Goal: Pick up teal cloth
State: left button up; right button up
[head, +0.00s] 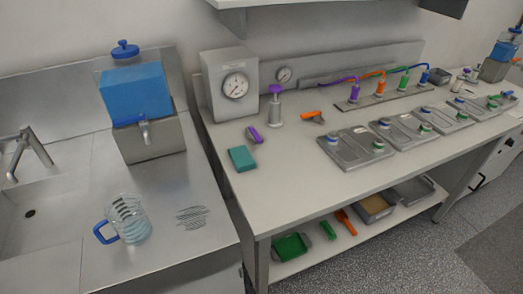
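The teal cloth (242,158) lies as a small folded pad on the pale bench top, near the bench's left front corner. It is fully visible, with nothing on top of it. A purple-handled tool (253,134) lies just behind it, apart from it. Neither of my grippers shows in the head view.
Behind the cloth stand a gauge box (231,84) and a purple-topped dispenser (275,106). Metal trays (356,146) with knobs line the bench to the right. On the left counter are a glass jug (127,218) and a blue water tank (138,92). Bench space right of the cloth is clear.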

aim_at(242, 159)
jog(key=i+l+u, duration=0.15)
jog(key=l+u, duration=0.15)
jog(key=i+l+u, duration=0.15)
jog(key=l+u, duration=0.15)
jog(key=l, duration=0.25)
jog(key=l+u, duration=0.3)
jog(key=l, duration=0.15)
jog(key=i, duration=0.05)
